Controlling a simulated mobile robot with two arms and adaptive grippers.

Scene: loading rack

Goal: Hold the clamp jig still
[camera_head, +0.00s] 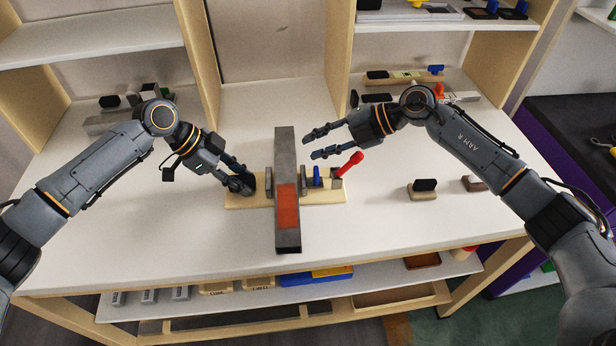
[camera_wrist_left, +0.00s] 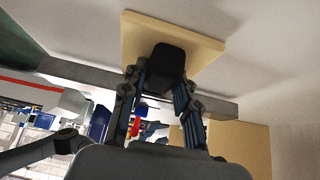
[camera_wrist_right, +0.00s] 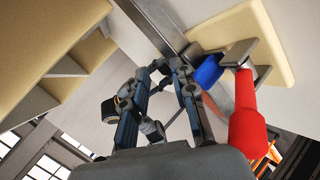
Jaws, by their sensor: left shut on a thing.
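The clamp jig has a pale wooden base (camera_head: 328,197) lying on the white bench, with a blue pin (camera_head: 318,176) and a red handle (camera_head: 350,163) at its right end. A long grey bar (camera_head: 285,153) with an orange-red patch (camera_head: 288,208) lies across its middle. My left gripper (camera_head: 243,184) is shut on the black block (camera_wrist_left: 168,62) at the left end of the base, which also shows in the left wrist view (camera_wrist_left: 203,45). My right gripper (camera_head: 312,146) is open and empty, beside the bar and apart from the red handle (camera_wrist_right: 246,127).
Right of the jig, a black-topped wooden block (camera_head: 423,189) and a smaller brown block (camera_head: 473,183) stand on the bench. Shelf uprights (camera_head: 339,60) rise behind. Bins (camera_head: 310,277) sit on the shelf below. The bench front left is clear.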

